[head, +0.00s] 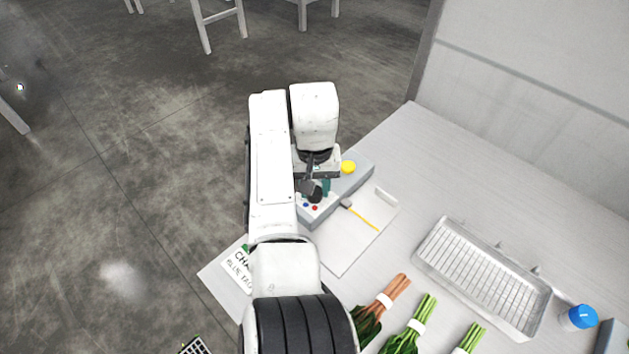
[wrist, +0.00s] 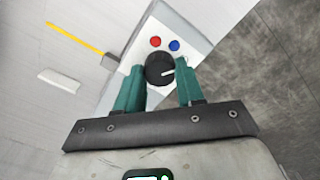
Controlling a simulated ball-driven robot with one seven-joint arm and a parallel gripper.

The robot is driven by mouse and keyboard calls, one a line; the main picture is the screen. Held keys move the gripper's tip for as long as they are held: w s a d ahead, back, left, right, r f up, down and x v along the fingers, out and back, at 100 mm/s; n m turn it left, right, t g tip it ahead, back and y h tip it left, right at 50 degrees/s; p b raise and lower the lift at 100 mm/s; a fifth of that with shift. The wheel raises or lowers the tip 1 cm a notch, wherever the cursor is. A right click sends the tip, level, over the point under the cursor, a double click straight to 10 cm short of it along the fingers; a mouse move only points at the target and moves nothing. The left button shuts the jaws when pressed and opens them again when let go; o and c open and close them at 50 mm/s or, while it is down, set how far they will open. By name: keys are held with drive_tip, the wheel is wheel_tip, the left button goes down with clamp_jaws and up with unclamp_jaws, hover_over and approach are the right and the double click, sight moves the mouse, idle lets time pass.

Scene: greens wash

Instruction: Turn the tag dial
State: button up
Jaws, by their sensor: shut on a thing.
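The tag dial (wrist: 157,67) is a round black knob with a white pointer line, on the white face of a grey box (head: 352,186). In the wrist view the pointer lies toward the right. A red dot (wrist: 155,42) and a blue dot (wrist: 174,46) sit just beyond the dial. My gripper (wrist: 162,80) has its teal fingers on either side of the dial and is shut on it. In the head view, my arm hides part of the box, and the dial (head: 313,192) shows beside a teal finger.
A yellow knob (head: 348,167) is on the box's far end. A metal drain tray (head: 485,275), bunched greens (head: 408,338) and a blue-lidded jar (head: 581,317) stand right. A lettered card (head: 238,270) lies at the counter's left.

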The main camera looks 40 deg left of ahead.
drive_tip(key=n+p, duration=0.1)
drive_tip(key=n, duration=0.2)
drive_tip(key=shift+r+n+p, duration=0.15)
drive_tip(key=shift+n+p, duration=0.25)
drive_tip(key=n+p, duration=0.1)
drive_tip(key=n, duration=0.3)
drive_tip(key=shift+n, duration=0.3)
drive_tip(key=n, duration=0.3)
drive_tip(key=shift+n+p, duration=0.3)
drive_tip(key=shift+n, duration=1.8)
drive_tip(key=o, duration=1)
drive_tip(key=shift+o, duration=0.2)
wheel_tip(320, 180, up, 11)
drive_tip(key=b, duration=0.1)
drive_tip(key=shift+f, duration=0.2)
